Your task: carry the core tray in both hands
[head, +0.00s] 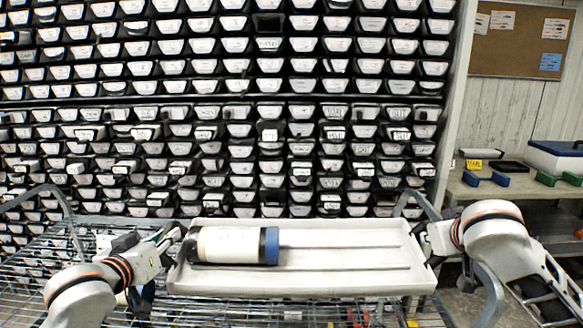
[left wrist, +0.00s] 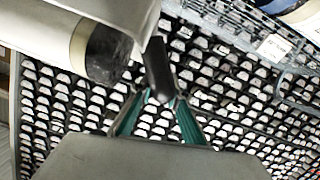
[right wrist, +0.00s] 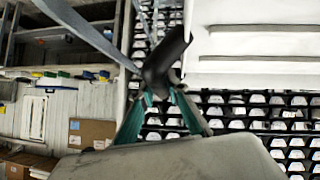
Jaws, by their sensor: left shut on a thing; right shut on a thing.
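The core tray (head: 340,278) is a shallow white tray with ridges along its floor, held roughly level in front of me in the head view. A core liner (head: 232,245), with a pale label and a blue end cap, lies at its left end. My left gripper (head: 176,238) is shut on the tray's left end; in the left wrist view its fingers (left wrist: 158,100) close on a dark handle. My right gripper (head: 424,243) is shut on the right end; in the right wrist view its fingers (right wrist: 162,92) close on a similar dark handle.
A wire cart (head: 40,255) with metal rails stands beneath and around the tray. A tall rack (head: 230,90) full of labelled trays fills the background. At right, a bench (head: 500,190) carries blue and green blocks below a cork board (head: 520,40).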

